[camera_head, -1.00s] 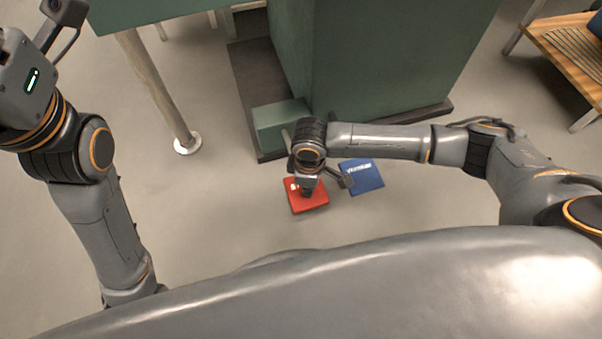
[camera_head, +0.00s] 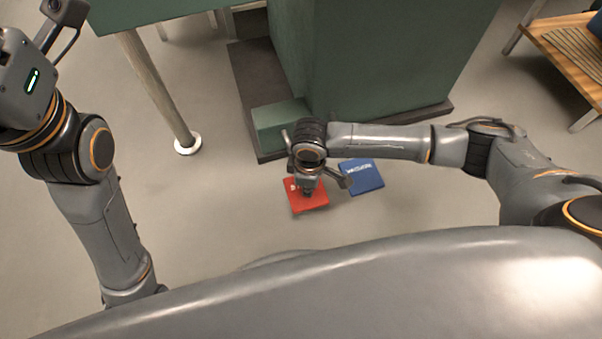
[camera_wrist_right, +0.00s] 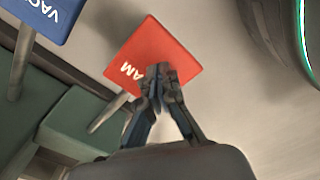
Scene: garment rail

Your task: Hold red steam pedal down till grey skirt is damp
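The red steam pedal (camera_head: 316,201) is a flat red plate low over the floor, in front of the green cabinet. In the right wrist view the red pedal (camera_wrist_right: 150,48) shows white letters, partly covered by my fingers. My right gripper (camera_head: 308,191) points down over the pedal. In the wrist view its fingertips (camera_wrist_right: 162,74) are together with nothing between them, against or just above the pedal's near part; I cannot tell if the pedal is pressed down. My left gripper (camera_head: 65,12) shows only partly at the top left corner. No grey skirt is in view.
A blue pedal (camera_head: 362,177) with white letters lies just right of the red one; it also shows in the wrist view (camera_wrist_right: 50,12). Behind stand a green cabinet (camera_head: 385,60) and a pale table leg (camera_head: 155,90). A wooden bench (camera_head: 565,60) is at the upper right.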

